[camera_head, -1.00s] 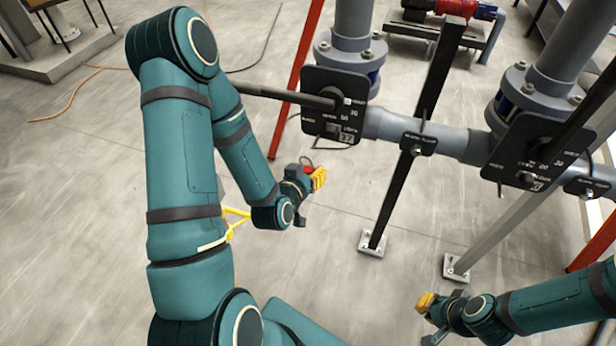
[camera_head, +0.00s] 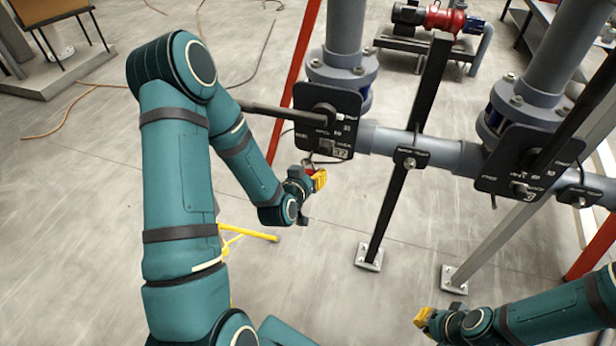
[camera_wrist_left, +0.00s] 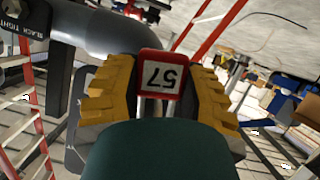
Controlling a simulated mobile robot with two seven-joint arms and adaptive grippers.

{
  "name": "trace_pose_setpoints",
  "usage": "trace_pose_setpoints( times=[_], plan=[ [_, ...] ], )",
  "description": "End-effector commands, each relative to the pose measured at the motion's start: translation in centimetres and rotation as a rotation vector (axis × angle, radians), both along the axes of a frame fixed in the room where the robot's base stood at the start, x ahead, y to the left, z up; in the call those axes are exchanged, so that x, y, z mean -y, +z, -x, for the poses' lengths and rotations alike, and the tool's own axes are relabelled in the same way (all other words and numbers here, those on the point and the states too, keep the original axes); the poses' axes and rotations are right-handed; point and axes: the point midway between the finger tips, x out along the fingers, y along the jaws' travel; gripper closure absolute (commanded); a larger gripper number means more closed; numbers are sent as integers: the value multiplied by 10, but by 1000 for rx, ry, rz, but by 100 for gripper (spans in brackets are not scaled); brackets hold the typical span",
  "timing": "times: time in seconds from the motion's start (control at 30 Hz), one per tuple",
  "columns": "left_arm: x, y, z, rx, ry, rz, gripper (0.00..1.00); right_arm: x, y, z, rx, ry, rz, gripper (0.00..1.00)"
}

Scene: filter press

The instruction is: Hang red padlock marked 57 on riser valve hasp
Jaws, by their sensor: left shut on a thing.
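The red padlock (camera_wrist_left: 160,66) bears a white label with 57, upside down in the left wrist view. My left gripper (camera_wrist_left: 160,95) is shut on it between yellow fingers. In the head view, only a little of the padlock's red (camera_head: 309,170) shows beside my left gripper (camera_head: 317,181), just below a black valve plate (camera_head: 318,98). A thin dark loop shows between gripper and plate; I cannot tell whether it touches the plate. I cannot make out which part is the riser valve hasp. My right gripper (camera_head: 424,319) is low at the right, far from the valves; its finger opening is unclear.
A grey horizontal pipe (camera_head: 385,141) joins the left valve to a second plate (camera_head: 515,175) at the right. A black post (camera_head: 391,195) stands between them. A red post (camera_head: 292,90) rises behind the left plate. Open concrete floor lies below.

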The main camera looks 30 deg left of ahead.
Motion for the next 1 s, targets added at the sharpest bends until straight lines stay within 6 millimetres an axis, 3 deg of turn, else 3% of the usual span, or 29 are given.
trace_pose_setpoints(
  times=[0.2,0.43,1.0],
  plan=[
    [-3,0,-12,2,0,0,95,0,5,-1,3,-2,0,100],
    [-6,-9,-22,3,1,-1,95,0,-11,3,-7,5,-2,100],
    [-6,-11,-24,2,0,0,95,-1,-18,6,-14,11,-3,100]
  ],
)
